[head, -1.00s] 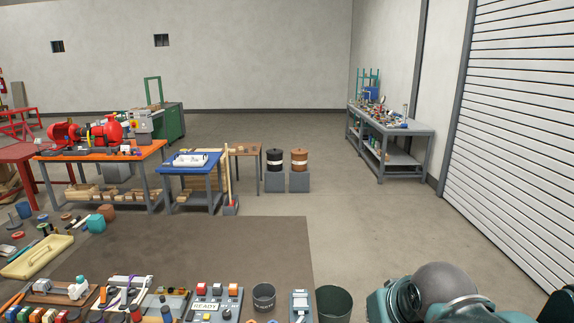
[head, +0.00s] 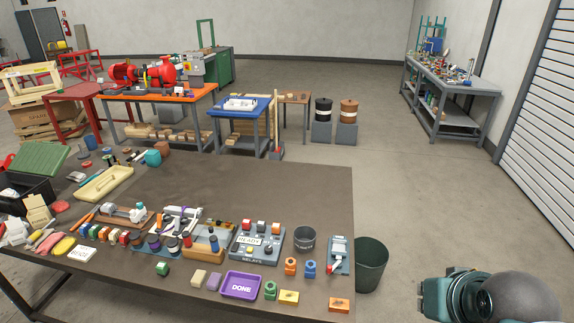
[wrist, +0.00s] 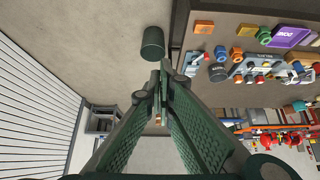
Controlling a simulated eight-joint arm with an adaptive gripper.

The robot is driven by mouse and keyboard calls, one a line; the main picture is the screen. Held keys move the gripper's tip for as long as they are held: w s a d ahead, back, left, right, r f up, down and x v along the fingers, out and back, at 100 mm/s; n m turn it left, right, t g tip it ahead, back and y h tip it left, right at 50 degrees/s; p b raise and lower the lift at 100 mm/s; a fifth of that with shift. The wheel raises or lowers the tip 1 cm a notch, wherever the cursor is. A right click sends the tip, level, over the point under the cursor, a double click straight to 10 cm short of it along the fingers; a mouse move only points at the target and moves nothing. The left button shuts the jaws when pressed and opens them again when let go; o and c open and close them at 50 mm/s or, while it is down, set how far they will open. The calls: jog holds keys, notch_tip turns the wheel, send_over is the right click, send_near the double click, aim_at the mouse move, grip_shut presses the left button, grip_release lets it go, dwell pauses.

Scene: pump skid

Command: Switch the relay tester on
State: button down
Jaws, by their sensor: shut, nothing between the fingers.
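A grey panel lettered RELAYS (head: 258,257) lies near the front right of the brown bench, with red and white blocks along its back, a READY card and a yellow button. A small grey-teal device (head: 338,256) with a pale face lies to its right, beyond a dark cup. I cannot tell for sure which is the relay tester, or its switch state. The panel also shows in the wrist view (wrist: 252,68). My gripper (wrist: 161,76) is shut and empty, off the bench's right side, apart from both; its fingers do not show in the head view.
A dark green bin (head: 371,265) stands on the floor against the bench's right edge. A dark cup (head: 305,238) stands between panel and device. Coloured blocks and a purple DONE tray (head: 241,285) lie in front. The floor right of the bin is clear.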

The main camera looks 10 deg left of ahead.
jog(key=w+a+r+m+g+y+p, duration=0.1)
jog(key=w+a+r+m+g, duration=0.3)
jog(key=w+a, duration=0.8)
jog(key=w+a+r+m+p, duration=0.1)
jog(key=w+a+m, duration=0.4)
jog(key=w+a, duration=0.65)
jog(key=w+a+f+m+g, duration=0.1)
jog(key=w+a+f+m, duration=0.1)
jog(key=a+f, duration=0.4)
jog(key=w+a+f+m+g+p, duration=0.1)
jog(key=w+a+f+m, duration=0.2)
jog(key=a, duration=1.4)
jog(key=w+a+f+m+g+h+p, duration=0.1)
jog(key=w+a+f+m, duration=0.2)
jog(key=a+f, duration=0.6)
jog(key=shift+w+a+m, duration=0.25)
jog(key=shift+a+m, duration=0.25)
jog(key=shift+a, duration=0.8)
jog(key=shift+f, duration=0.15)
